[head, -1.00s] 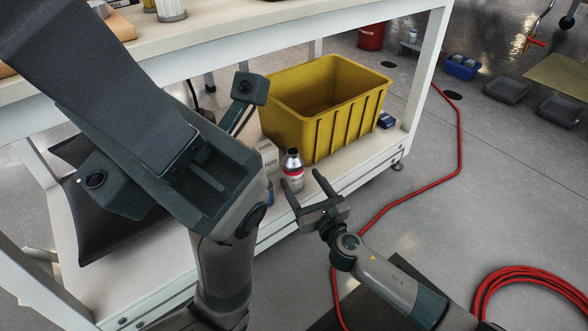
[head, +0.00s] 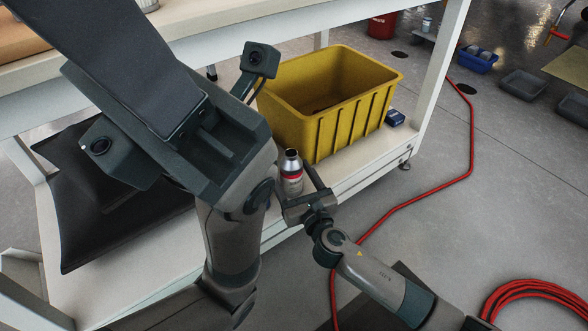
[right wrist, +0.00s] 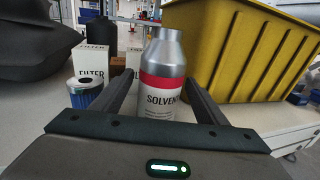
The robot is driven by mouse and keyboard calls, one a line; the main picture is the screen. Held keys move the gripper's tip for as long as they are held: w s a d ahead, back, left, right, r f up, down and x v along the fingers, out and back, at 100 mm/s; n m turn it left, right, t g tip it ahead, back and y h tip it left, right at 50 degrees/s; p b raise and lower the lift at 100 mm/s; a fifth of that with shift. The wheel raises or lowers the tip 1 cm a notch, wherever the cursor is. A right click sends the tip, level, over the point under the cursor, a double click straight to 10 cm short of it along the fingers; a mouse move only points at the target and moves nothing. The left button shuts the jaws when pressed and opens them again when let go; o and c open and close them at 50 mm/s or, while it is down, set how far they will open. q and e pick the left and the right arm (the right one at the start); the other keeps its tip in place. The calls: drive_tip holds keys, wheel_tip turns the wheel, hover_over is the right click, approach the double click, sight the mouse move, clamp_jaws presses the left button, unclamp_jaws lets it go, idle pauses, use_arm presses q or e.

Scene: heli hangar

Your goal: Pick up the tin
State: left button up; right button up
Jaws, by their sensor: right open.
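The tin is a silver solvent bottle with a red band and a narrow neck (head: 291,163). It stands upright on the lower shelf, in front of the yellow bin. My right gripper (head: 295,182) is open at the tin, with a finger to either side of it in the head view. In the right wrist view the tin (right wrist: 163,75) rises between the two open fingers (right wrist: 160,84), and its lower part is hidden by the gripper. I cannot tell whether either finger touches it. My left gripper does not show.
The yellow bin (head: 330,125) stands close behind the tin. Filter boxes (right wrist: 90,60) and a blue-white filter (right wrist: 86,94) stand left of it in the wrist view. The workbench top (head: 210,40) overhangs the lower shelf. A red hose (head: 425,196) lies on the floor.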

idle(0.4)
drive_tip(key=c, duration=1.3)
drive_tip(key=shift+r+p, duration=0.3)
drive_tip(key=shift+r, duration=0.1)
